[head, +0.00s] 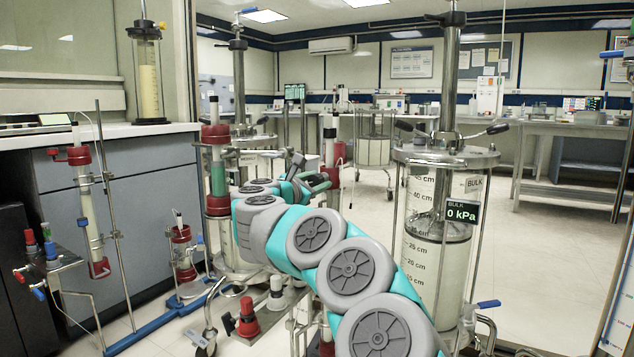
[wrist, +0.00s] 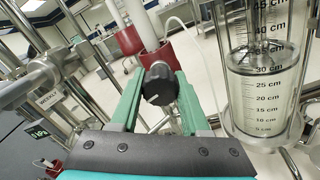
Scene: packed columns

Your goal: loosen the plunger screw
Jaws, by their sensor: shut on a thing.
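The plunger screw shows in the wrist view as a black ribbed knob (wrist: 160,84) with a white mark on its face. My gripper (wrist: 163,79) has its two green fingers on either side of the knob, shut on it. In the head view my gripper (head: 318,181) is at the far end of my teal and grey arm, beside a slim column with red end fittings (head: 333,150). The knob cannot be made out there. In the wrist view, a white column (wrist: 142,20) with red fittings (wrist: 165,56) stands just behind the knob.
A large clear BULK column (head: 425,255) with a 0 kPa display (head: 462,212) stands close on the right of my arm. A clear column also shows right of my gripper in the wrist view (wrist: 265,100). Slim columns and a blue-footed stand (head: 165,318) are on the left. Open floor lies at right.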

